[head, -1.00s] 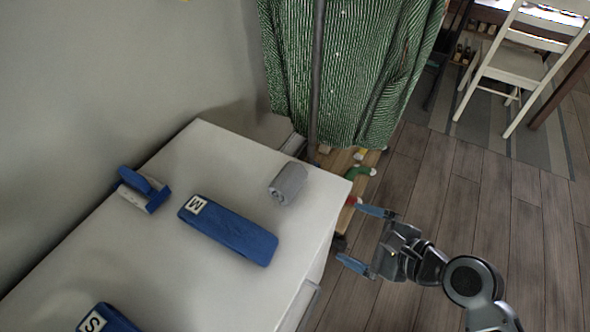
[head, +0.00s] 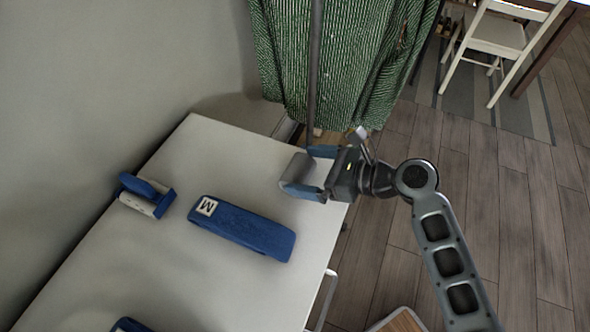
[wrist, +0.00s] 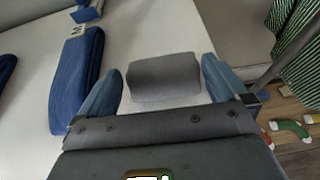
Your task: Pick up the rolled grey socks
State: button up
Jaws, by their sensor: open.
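The rolled grey socks (head: 298,172) lie on the white cabinet top near its far right corner. In the wrist view the grey roll (wrist: 164,77) sits between my two blue fingertips, with a visible gap on each side. My gripper (head: 318,173) is open in the head view, with one finger on the far side of the roll and one on the near side. In the wrist view my gripper (wrist: 160,85) straddles the roll without pinching it. Part of the roll is hidden behind my gripper in the head view.
A blue folded item marked M (head: 242,229) lies left of the socks. A blue-and-white object (head: 146,194) sits near the wall, and another blue item (head: 130,325) at the bottom edge. A green striped shirt (head: 345,65) hangs behind the cabinet top (head: 225,150).

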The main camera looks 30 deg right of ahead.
aim_at(305, 170)
jog(key=x, duration=0.4)
jog(key=shift+f, duration=0.15)
jog(key=shift+c, duration=0.2)
jog(key=c, duration=0.6)
jog(key=shift+c, duration=0.2)
